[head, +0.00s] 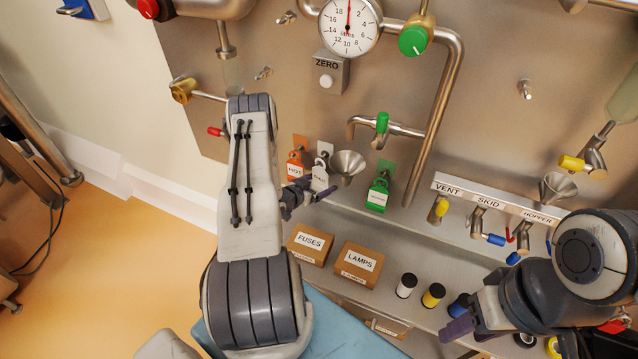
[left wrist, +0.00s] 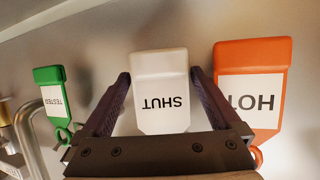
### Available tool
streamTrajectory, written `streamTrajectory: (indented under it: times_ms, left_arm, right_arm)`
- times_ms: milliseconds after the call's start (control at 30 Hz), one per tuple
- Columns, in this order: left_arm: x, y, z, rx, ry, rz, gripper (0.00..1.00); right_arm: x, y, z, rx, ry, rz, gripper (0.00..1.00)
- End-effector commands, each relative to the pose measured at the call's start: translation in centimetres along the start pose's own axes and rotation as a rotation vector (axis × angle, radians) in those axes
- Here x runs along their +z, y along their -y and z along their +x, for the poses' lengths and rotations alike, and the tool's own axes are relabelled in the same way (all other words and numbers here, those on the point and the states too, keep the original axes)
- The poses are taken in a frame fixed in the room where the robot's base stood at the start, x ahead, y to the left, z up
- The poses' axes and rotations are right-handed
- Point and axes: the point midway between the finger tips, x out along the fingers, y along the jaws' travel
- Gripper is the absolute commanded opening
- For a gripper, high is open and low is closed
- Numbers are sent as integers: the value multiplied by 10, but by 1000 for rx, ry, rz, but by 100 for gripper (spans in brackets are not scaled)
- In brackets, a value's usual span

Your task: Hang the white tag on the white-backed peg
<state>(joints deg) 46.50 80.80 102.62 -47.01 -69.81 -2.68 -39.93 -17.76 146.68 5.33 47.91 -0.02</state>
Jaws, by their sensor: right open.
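The white tag (left wrist: 160,92), marked SHUT, fills the space between the fingertips of my left gripper (left wrist: 160,78) in the left wrist view. Both fingertips meet its side edges, and the gripper looks shut on it. In the head view the tag (head: 320,178) is upright at the panel, with my left gripper (head: 309,192) at its lower part. I cannot tell whether the tag's loop is around the peg. My right gripper (head: 461,333) is open and empty at the lower right.
An orange HOT tag (head: 294,168) hangs close left of the white tag, and a green TESTED tag (head: 377,197) hangs to the right. FUSES (head: 310,243) and LAMPS (head: 358,263) boxes and several spools stand on the ledge below.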

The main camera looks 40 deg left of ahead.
Motion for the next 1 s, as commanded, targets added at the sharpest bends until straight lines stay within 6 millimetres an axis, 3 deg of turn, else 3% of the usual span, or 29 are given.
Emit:
streamTrajectory:
  times_ms: [333, 700, 1000]
  left_arm:
    - [0, 2, -9, -4, 1, -2, 100]
    - [1, 2, -78, -5, 0, -3, 100]
    - [0, 0, -105, -1, 0, -1, 100]
  right_arm:
    - [0, 0, 0, 0, 0, 0, 50]
    - [0, 0, 4, 0, 0, 0, 50]
    - [0, 0, 5, 0, 0, 0, 50]
